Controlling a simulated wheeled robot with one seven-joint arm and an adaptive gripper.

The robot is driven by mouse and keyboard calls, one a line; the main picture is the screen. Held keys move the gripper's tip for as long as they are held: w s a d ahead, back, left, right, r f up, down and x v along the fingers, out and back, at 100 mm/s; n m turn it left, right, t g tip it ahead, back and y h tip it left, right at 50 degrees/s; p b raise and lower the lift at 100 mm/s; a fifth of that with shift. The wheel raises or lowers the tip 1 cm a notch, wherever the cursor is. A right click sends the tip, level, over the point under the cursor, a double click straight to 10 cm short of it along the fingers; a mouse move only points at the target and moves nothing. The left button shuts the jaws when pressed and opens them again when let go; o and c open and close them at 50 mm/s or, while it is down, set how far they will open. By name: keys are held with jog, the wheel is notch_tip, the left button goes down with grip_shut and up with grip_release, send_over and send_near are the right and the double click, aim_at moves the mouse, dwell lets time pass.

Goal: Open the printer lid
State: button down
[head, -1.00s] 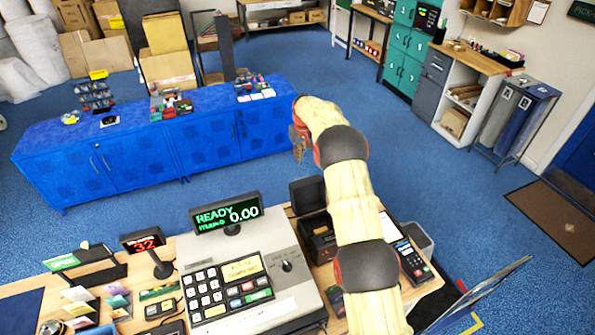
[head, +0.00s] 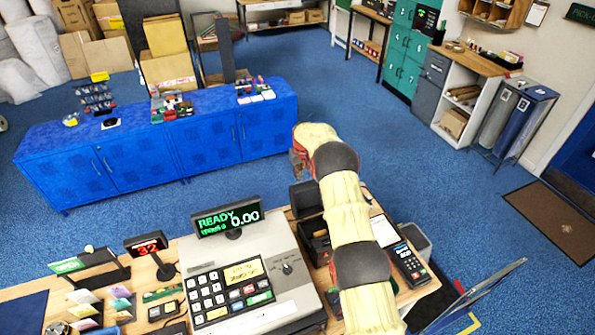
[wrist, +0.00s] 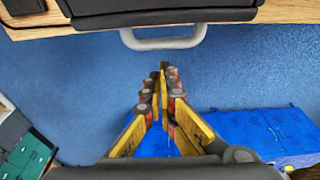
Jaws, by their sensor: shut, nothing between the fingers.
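The printer looks like a black box (head: 316,243) on the counter right of the cash register, partly hidden by my arm. A dark lid-like panel (head: 305,198) stands raised at its far side. In the wrist view, a dark body (wrist: 165,14) at the top edge carries a light grey loop handle (wrist: 163,40); I take this to be the printer's. My gripper (wrist: 163,68) is shut and empty, its tips just below the handle in the picture, with no contact visible. In the head view my gripper (head: 297,162) is beyond the counter's far edge, its fingers unclear.
The cash register (head: 245,270) stands left of the printer. A card terminal (head: 408,262) and a grey bin (head: 419,241) are to its right. Blue floor (head: 400,170) lies open between the counter and the long blue cabinet (head: 150,150).

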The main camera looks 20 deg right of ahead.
jog(key=shift+s+r+p, duration=0.2)
jog(key=shift+s+r, duration=0.05)
jog(key=shift+s, duration=0.3)
jog(key=shift+s+r+p, duration=0.2)
jog(key=shift+s, duration=0.35)
jog(key=shift+s+r+b, duration=0.1)
jog(key=shift+b, duration=0.3)
jog(key=s+r+t+b, duration=0.1)
jog(key=s+r+b, duration=0.1)
jog(key=shift+s+r+b, duration=0.15)
jog(key=shift+b, duration=0.15)
jog(key=shift+s+a+r, duration=0.1)
jog(key=shift+s, duration=0.15)
jog(key=v, duration=1.2)
